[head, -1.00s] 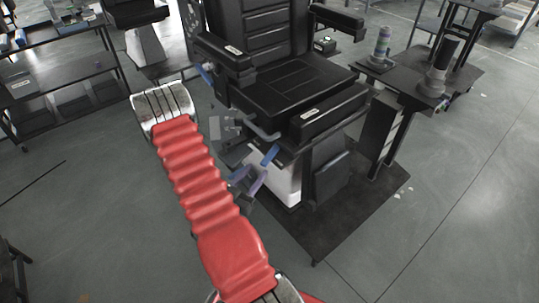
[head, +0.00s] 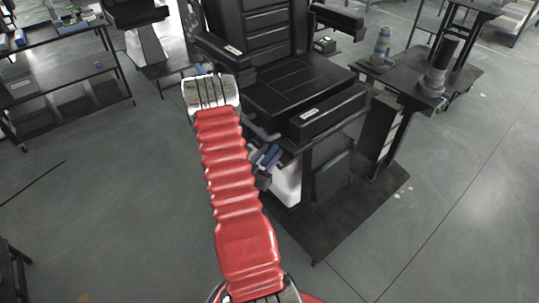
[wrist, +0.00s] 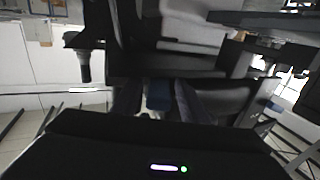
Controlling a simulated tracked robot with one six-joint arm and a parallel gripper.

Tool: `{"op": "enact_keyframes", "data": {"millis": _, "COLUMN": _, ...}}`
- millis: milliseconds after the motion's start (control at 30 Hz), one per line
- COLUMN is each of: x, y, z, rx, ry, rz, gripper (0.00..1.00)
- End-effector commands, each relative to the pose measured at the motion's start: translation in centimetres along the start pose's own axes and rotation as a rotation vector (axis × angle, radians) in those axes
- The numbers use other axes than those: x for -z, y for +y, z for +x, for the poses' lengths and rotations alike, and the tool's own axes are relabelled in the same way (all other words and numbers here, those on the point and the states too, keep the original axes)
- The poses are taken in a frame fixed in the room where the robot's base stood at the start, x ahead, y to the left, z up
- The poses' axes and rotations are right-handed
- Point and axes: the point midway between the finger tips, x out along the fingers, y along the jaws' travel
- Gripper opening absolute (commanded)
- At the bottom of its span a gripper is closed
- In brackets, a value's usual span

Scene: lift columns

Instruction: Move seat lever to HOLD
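The black seat (head: 290,88) stands ahead of me, with padded armrests. A blue lever handle (wrist: 158,95) lies between the two fingers of my gripper (wrist: 157,100) in the wrist view. A narrow gap shows on each side of it, so the fingers look open around the handle and not clamped. In the head view my gripper (head: 266,159) is at the near side of the seat, below the front armrest, partly hidden by my red-sleeved arm. Another blue handle (head: 202,68) shows by the left armrest, partly covered by my arm. Any HOLD marking cannot be read.
A dark side table (head: 395,72) with upright grey cylinders stands right of the seat. A black shelf rack (head: 70,70) is at the left. A dark base plate (head: 345,215) lies under the seat. The grey floor at front left is clear.

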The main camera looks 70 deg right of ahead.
Motion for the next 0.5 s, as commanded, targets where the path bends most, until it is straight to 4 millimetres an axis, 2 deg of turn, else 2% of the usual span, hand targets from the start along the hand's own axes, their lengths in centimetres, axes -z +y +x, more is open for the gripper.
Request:
{"op": "enact_keyframes", "data": {"millis": 267, "x": 0.0, "y": -0.02, "z": 0.1, "rx": 0.0, "ry": 0.0, "rz": 0.0, "gripper": 0.4}}
{"op": "enact_keyframes", "data": {"millis": 500, "x": 0.0, "y": -0.03, "z": 0.08, "rx": 0.0, "ry": 0.0, "rz": 0.0, "gripper": 0.23}}
